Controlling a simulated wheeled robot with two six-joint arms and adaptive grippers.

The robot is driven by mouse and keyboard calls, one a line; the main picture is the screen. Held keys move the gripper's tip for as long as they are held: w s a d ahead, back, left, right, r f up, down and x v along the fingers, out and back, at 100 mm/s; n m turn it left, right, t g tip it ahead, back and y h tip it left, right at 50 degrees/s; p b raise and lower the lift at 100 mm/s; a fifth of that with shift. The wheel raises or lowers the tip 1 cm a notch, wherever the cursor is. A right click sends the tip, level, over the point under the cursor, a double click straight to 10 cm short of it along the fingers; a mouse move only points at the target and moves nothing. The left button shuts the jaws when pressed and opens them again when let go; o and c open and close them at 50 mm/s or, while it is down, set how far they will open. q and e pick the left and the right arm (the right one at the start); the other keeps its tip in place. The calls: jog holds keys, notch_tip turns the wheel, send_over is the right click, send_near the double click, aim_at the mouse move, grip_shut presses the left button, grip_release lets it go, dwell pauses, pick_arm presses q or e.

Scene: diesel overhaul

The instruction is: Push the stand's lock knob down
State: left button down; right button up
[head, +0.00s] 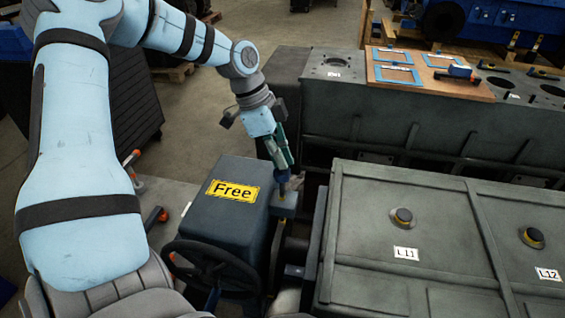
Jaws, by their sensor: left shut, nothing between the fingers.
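The stand's grey gearbox (226,211) has a yellow sign reading "Free" (233,191) on its top. A small grey bracket (284,206) sticks out from its right side. The lock knob (284,183), small and dark blue, stands up from this bracket with a bit of yellow below it. My left gripper (284,165) points down right above the knob with its fingers shut and empty. Its tips are at or very near the knob's top; I cannot tell whether they touch. My right gripper is out of view.
A black handwheel (208,266) is on the gearbox's near side. A large grey engine block with covers labelled L11 (405,253) and L12 (548,274) lies to the right. Behind it, a wooden board (430,72) holds blue frames. Open floor (205,110) shows behind the gearbox.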

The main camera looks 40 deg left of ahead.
pick_arm(q)
jog(key=shift+f, duration=0.15)
dwell(0.4)
jog(key=shift+f+b, duration=0.8)
jog(key=shift+b, duration=0.05)
notch_tip(320, 180, up, 8)
jog(key=p, duration=0.6)
jog(key=shift+r, duration=0.15)
